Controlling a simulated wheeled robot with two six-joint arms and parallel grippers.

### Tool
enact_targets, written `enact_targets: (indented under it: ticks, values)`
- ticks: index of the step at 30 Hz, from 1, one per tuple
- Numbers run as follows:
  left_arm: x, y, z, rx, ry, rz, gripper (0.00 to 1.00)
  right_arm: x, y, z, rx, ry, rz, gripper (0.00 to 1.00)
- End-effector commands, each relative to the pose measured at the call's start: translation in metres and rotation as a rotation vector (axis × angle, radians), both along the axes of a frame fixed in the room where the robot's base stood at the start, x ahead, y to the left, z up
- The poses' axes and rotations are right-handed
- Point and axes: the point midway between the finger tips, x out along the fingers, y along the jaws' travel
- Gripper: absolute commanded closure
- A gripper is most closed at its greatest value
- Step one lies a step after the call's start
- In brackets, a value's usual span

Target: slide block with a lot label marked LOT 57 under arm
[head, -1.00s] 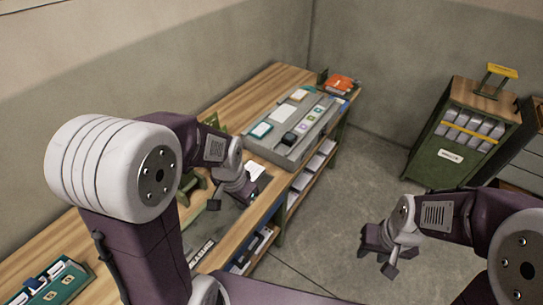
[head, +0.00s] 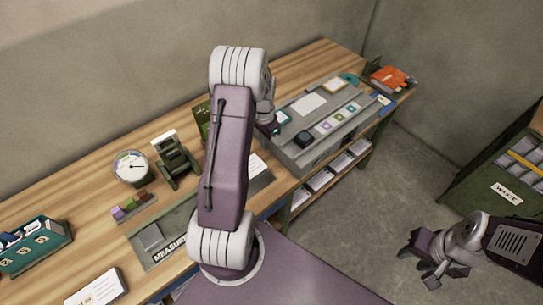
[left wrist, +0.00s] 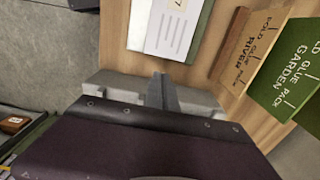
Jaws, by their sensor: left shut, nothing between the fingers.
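No label reading LOT 57 can be made out. A grey block (head: 151,237) lies on the mat marked MEASURE (head: 172,252), with no readable lettering. A row of small coloured blocks (head: 134,204) lies behind the mat. A dark green stand with an arm (head: 176,160) is beside a round dial gauge (head: 131,167). My left gripper (head: 271,129) is mostly hidden behind its arm, near the grey sloped rack; its fingers (left wrist: 163,92) are shut and empty in the left wrist view. My right gripper (head: 430,263) is open and empty above the floor at right.
The grey rack (head: 318,140) holds cards and a dark pad. A teal box (head: 36,246) and a white card (head: 97,288) are at the left. A green WASTE cabinet (head: 486,177) stands at right. The left wrist view shows a green GARDEN sign (left wrist: 288,78) and a brown RIVER sign (left wrist: 243,50).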

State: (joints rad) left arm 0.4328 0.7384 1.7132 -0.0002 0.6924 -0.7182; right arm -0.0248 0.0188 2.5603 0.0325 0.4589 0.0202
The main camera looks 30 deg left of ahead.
Motion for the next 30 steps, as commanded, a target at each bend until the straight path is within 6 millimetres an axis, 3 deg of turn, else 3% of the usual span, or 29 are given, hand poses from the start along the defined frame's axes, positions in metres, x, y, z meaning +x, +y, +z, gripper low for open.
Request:
enact_targets:
  ticks: [7, 15, 21, 30]
  values:
    - [-0.001, 0.001, -0.011, -0.001, 0.002, 0.004, 1.00, 0.000, 0.000, 0.001, 0.000, 0.000, 0.000, 0.64]
    - [-0.001, 0.001, -0.064, -0.001, 0.001, 0.004, 1.00, 0.000, 0.000, 0.006, 0.000, 0.000, 0.000, 0.64]
    - [0.000, 0.001, -0.091, 0.001, -0.001, 0.004, 1.00, 0.000, 0.000, 0.008, 0.000, 0.000, 0.000, 0.64]
    - [0.000, 0.001, -0.099, 0.001, -0.002, 0.004, 1.00, 0.000, 0.000, 0.009, 0.000, 0.000, 0.000, 0.64]
